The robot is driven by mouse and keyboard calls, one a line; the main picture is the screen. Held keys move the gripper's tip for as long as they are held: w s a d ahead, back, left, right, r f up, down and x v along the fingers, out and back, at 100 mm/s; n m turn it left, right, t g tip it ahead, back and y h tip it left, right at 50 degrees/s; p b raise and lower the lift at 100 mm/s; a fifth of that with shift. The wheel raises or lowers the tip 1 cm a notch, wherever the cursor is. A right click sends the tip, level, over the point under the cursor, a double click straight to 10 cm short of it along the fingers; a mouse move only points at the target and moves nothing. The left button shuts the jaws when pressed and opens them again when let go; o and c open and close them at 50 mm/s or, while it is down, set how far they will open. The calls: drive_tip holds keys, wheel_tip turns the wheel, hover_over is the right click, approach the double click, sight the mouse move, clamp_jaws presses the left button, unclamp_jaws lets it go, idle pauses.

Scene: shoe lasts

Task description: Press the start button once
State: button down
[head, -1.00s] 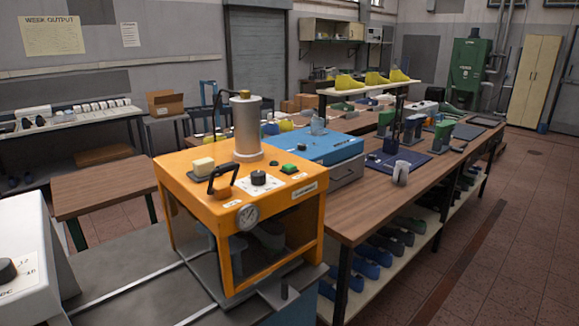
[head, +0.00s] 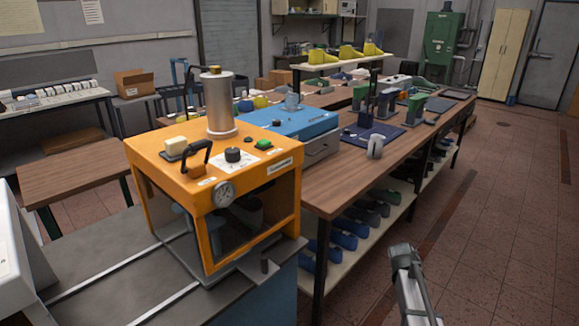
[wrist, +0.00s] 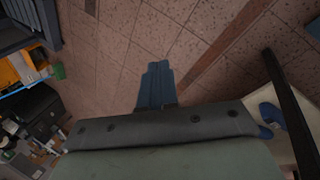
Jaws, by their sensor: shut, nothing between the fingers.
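The orange machine (head: 225,185) stands on a grey bench at the left of the head view. A green button (head: 264,144) sits on its top at the right, beside a black knob (head: 234,155) on a white dial plate; I take the button to be the start button. My gripper shows in the wrist view with its blue-grey fingers (wrist: 157,68) together and nothing between them, over the tiled floor. In the head view a grey part of my arm shows at the lower right, well apart from the machine and the button.
A black handle (head: 197,157), a pale block (head: 176,143) and a tall metal cylinder (head: 220,103) rise from the machine's top near the button. A blue machine (head: 288,128) stands behind it. A wooden workbench (head: 340,180) runs to the right, with open floor beyond.

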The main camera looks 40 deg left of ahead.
drive_tip(key=w+a+r+n+t, duration=0.1)
drive_tip(key=w+a+r+t, duration=0.2)
drive_tip(key=a+r, duration=1.4)
wheel_tip(320, 180, up, 44)
drive_tip(key=n+t+y, duration=0.3)
drive_tip(key=y, duration=0.3)
hover_over(261, 142)
drive_tip(key=shift+f, duration=0.15)
drive_tip(key=shift+f+h, duration=0.2)
drive_tip(key=shift+h, duration=0.1)
drive_tip(key=shift+f, duration=4.25)
